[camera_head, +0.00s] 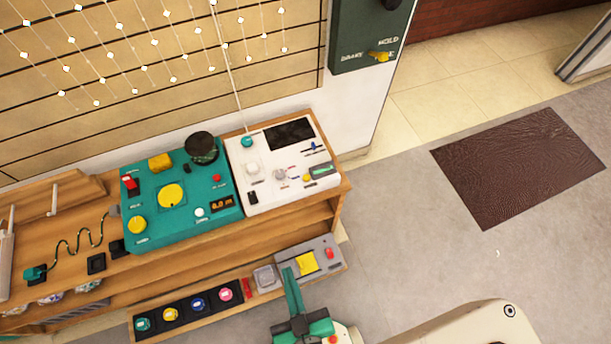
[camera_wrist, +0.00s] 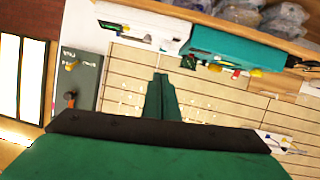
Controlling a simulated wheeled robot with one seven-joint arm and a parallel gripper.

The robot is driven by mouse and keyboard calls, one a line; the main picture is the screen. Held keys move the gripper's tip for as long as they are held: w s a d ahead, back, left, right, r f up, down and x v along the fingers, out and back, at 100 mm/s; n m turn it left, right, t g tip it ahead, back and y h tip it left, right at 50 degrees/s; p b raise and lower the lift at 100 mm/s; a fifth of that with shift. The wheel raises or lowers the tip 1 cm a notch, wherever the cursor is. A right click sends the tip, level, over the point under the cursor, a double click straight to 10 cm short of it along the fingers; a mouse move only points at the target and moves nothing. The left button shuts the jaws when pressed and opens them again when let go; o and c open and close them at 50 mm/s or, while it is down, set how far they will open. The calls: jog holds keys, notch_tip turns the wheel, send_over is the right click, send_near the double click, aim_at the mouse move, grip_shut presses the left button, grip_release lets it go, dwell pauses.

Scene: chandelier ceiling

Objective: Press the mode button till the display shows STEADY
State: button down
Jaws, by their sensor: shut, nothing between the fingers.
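The teal panel (camera_head: 150,205) stands on the wooden bench and carries a small display with orange characters (camera_head: 222,203), a white round button (camera_head: 199,212), yellow knobs and a red switch. Beside it, the white panel (camera_head: 262,200) has a dark screen (camera_head: 289,134) and a small green display (camera_head: 321,170). I cannot read which control is the mode button or what the displays say. My green gripper (camera_head: 289,272) is shut and empty, in front of the bench near the lower shelf, apart from both panels. In the wrist view, the shut fingers (camera_wrist: 160,78) point toward the slatted wall.
A grey box with a yellow pad (camera_head: 325,248) and a black tray of coloured buttons (camera_head: 185,306) sit low on the bench front. A green wall box with a yellow lever (camera_head: 345,50) hangs at the right. The floor around the brown mat (camera_head: 520,165) is free.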

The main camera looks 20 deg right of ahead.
jog(key=w+d+f+n+g, duration=0.2)
jog(key=w+d+f, duration=0.3)
jog(key=w+f, duration=0.3)
notch_tip(320, 180, up, 8)
jog(key=n+g+y, duration=0.3)
jog(key=n+g, duration=0.1)
jog(key=n, duration=0.5)
send_over(306, 178)
jog(key=shift+s+d+f, duration=0.1)
jog(key=shift+s+d, duration=0.2)
jog(key=shift+s, duration=0.05)
notch_tip(306, 178, down, 7)
jog(key=shift+s+r, duration=0.1)
jog(key=shift+s, duration=0.05)
jog(key=shift+f, duration=1)
